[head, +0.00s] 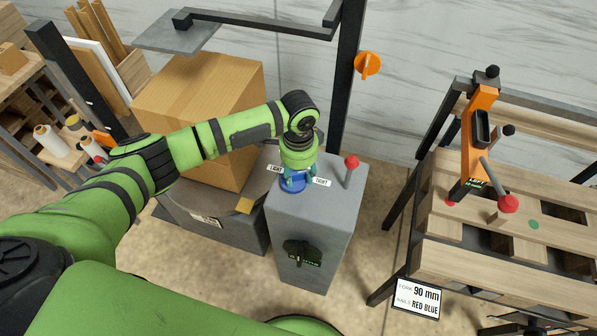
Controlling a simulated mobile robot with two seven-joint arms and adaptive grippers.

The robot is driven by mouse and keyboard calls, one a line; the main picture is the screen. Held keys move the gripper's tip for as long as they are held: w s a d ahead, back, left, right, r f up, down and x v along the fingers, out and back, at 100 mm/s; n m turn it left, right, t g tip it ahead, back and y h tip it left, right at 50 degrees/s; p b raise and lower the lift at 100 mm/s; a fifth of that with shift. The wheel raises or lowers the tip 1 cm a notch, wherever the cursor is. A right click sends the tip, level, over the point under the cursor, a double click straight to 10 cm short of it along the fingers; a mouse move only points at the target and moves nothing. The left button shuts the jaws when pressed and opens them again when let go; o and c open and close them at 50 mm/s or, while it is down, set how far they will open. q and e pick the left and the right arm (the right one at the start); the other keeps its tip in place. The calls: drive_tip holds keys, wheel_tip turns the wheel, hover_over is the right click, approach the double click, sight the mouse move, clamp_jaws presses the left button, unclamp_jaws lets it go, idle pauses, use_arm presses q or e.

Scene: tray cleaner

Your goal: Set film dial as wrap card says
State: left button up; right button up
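A blue round dial (292,187) sits on top of the grey cabinet (318,205). A small white label (275,169) lies to its left and another (322,182) to its right; their print is too small to read surely. My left gripper (297,180) points down right over the dial, its fingers at the dial's edges. The gripper hides most of the dial and its setting, and I cannot tell whether the fingers grip it. A small plate with print (206,220) is on the dark base below the box; I cannot read it or identify it as the wrap card. My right gripper is not in view.
A cardboard box (205,100) stands left, behind my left arm. A red-knobbed lever (351,163) rises beside the dial, and a black knob (301,253) is on the cabinet front. A wooden pallet bench (465,215) with an orange tool (476,135) stands right.

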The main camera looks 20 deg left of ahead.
sight(299, 174)
use_arm(q)
wheel_tip(299, 174, up, 12)
idle(0.7)
idle(0.4)
